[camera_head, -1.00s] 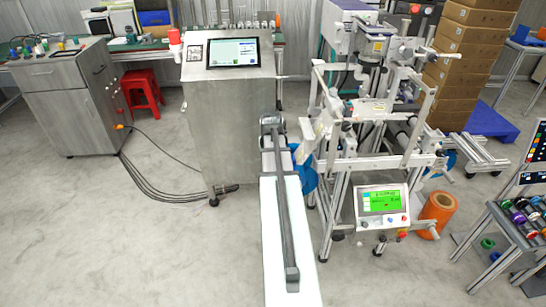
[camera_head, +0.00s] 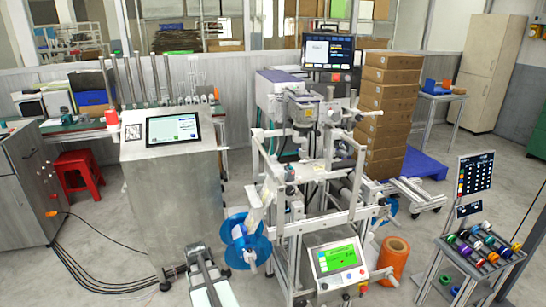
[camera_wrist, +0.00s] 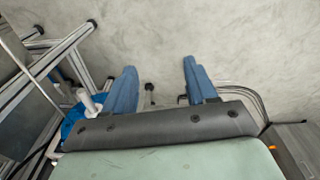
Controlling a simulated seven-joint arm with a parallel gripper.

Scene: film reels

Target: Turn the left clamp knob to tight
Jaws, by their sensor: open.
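The labelling machine (camera_head: 318,205) is a metal frame with a green screen panel (camera_head: 338,260) at its front. A blue reel (camera_head: 240,240) is on its lower left side. Small dark and white fittings sit on the frame's left part, but I cannot tell which is the left clamp knob. My gripper (camera_wrist: 159,66) shows in the wrist view, with two blue fingers apart and bare floor between them. It holds nothing. The blue reel also shows in the wrist view (camera_wrist: 70,127), left of the fingers and partly hidden by the gripper body. My gripper does not show clearly in the head view.
A steel cabinet with a tablet (camera_head: 172,128) stands left of the machine. Stacked cartons (camera_head: 390,100) are behind it. An orange roll (camera_head: 394,258) is on the floor at right, near a rack of coloured spools (camera_head: 478,250). Cables (camera_head: 95,275) lie on the floor at left.

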